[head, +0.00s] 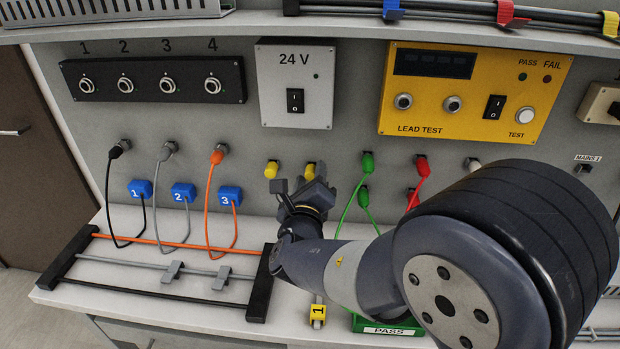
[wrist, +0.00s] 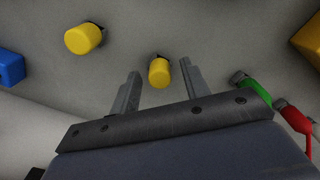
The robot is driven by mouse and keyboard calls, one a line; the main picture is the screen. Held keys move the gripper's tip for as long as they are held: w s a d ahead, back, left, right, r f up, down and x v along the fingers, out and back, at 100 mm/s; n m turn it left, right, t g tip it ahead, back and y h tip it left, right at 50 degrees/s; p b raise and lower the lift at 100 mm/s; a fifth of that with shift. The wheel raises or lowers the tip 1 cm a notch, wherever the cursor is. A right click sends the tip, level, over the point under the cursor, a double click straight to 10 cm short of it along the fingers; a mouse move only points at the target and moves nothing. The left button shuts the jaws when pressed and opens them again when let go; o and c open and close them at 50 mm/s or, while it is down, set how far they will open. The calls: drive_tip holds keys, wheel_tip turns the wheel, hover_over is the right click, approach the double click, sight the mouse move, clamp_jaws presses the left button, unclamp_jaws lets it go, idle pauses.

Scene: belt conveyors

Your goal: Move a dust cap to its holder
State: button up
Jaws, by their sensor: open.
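Two yellow dust caps sit on the grey back panel, side by side. The left cap (head: 271,169) is clear of my gripper and also shows at the upper left of the wrist view (wrist: 83,39). The right cap (head: 309,171) is partly hidden by my gripper (head: 308,184) in the head view. In the wrist view this right cap (wrist: 159,73) appears between the two open fingers of my gripper (wrist: 160,68), with gaps on both sides. I cannot tell how deep it lies between them. I cannot make out which fixture is the cap holder.
Green leads (head: 367,163) and red leads (head: 421,166) plug in just right of my gripper. Blue numbered tags (head: 184,192) hang on leads to the left. A black-ended rack (head: 259,290) and a yellow tag marked 1 (head: 318,312) are on the bench below.

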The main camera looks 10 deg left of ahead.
drive_tip(key=s, duration=1)
drive_tip(key=shift+s+d+b, duration=0.3)
drive_tip(key=shift+s+b, duration=0.1)
drive_tip(key=w, duration=0.7)
drive_tip(key=w+p, duration=0.1)
drive_tip(key=w, duration=0.3)
drive_tip(key=shift+a, duration=0.3)
drive_tip(key=shift+s, duration=0.35)
drive_tip(key=shift+s, duration=0.1)
